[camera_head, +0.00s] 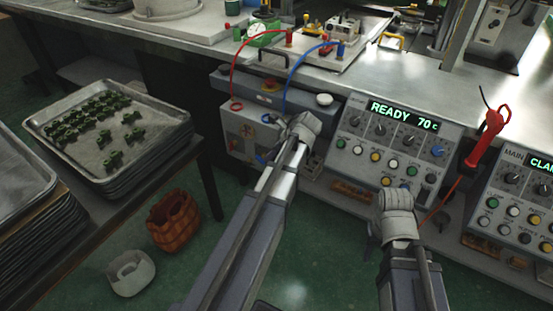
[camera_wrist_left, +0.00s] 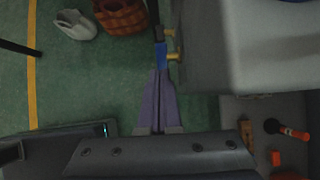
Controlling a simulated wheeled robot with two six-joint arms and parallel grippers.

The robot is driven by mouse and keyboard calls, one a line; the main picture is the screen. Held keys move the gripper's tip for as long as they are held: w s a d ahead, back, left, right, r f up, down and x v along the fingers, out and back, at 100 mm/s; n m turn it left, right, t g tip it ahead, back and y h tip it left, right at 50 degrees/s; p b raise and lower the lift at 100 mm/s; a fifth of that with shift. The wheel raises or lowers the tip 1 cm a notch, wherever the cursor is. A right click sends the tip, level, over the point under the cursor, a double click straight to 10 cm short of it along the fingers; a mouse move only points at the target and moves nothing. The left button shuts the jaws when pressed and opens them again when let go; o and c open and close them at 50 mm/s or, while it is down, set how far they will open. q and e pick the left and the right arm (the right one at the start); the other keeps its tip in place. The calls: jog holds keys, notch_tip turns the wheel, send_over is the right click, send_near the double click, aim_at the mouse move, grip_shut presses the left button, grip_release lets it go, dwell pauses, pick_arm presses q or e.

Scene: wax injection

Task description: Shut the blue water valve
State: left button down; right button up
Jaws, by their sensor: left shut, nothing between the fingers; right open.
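The blue valve handle (camera_wrist_left: 161,56) shows in the left wrist view on a brass fitting at the side of a grey box. My left gripper (camera_wrist_left: 158,73) is shut and empty, its fingertips right at the lower end of the blue handle; I cannot tell whether they touch. In the head view my left arm reaches to the grey machine box (camera_head: 246,130), and the left wrist and arm hide most of the valve area. My right gripper (camera_head: 398,201) hangs in front of the control panel, apart from the valve; its jaws are open.
A control panel reading "READY 70c" (camera_head: 405,108) and a second panel (camera_head: 515,195) stand to the right. A blue hose (camera_head: 304,62) and a red hose (camera_head: 233,70) run to the box. Trays (camera_head: 160,102), a basket (camera_head: 173,222) and a white bin (camera_head: 130,273) are left.

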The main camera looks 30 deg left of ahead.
aim_at(262, 162)
pick_arm(q)
jog(key=shift+b+x, duration=0.65)
jog(key=shift+x, duration=0.65)
jog(key=f+y+b, duration=0.1)
jog(key=b, duration=0.2)
jog(key=shift+f, duration=0.3)
jog(key=shift+a+r+y, duration=0.15)
jog(key=shift+r+y, duration=0.15)
jog(key=shift+r, duration=0.05)
jog(key=shift+a+r+p, duration=0.1)
jog(key=shift+r+p, duration=0.75)
jog(key=shift+f, duration=0.1)
